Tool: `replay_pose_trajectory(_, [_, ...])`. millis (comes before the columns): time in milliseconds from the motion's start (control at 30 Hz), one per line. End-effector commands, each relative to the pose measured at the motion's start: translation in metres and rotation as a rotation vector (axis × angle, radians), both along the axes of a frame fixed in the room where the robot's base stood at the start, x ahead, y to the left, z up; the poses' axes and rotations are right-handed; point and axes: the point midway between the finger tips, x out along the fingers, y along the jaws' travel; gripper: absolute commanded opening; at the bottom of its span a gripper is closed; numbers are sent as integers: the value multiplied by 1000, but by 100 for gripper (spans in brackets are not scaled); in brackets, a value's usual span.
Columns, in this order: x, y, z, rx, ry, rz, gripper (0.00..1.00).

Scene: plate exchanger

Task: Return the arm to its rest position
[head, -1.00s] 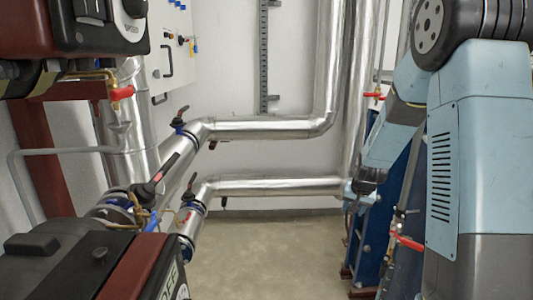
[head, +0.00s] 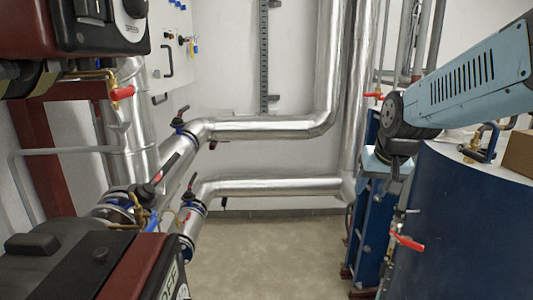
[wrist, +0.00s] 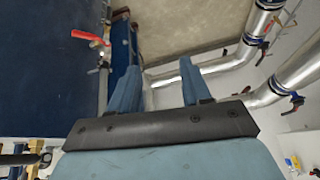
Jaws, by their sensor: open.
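My gripper (wrist: 160,66) shows in the wrist view with its two light blue fingers apart and nothing between them. In the head view my arm enters from the right edge and reaches inward above a dark blue tank (head: 455,225). Its end bends down beside the blue plate exchanger frame (head: 367,222); the fingers cannot be made out clearly there. A red valve handle (head: 407,241) sits below the arm's end, at the tank's left side. It also shows in the wrist view (wrist: 88,38), left of the fingers and apart from them.
Silver insulated pipes (head: 268,127) cross the middle, with valves on their left. A dark red and black pump (head: 85,262) fills the lower left. A cardboard box (head: 519,154) stands on the tank at right. The floor (head: 275,255) in the middle is clear.

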Motion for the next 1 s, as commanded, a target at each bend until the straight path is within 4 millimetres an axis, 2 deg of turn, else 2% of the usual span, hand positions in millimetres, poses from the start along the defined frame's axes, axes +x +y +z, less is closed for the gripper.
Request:
replay_pose_trajectory(33, [-14, 2, 7, -5, -7, 11, 48])
replay_pose_trajectory(300, [-82, 7, 25, -37, -16, 61, 48])
replay_pose_trajectory(500, [-118, 8, 28, -55, -20, 83, 48])
replay_pose_trajectory(700, [-131, 8, 28, -62, -18, 92, 48])
replay_pose_trajectory(1000, [-131, 8, 28, -62, -18, 92, 48])
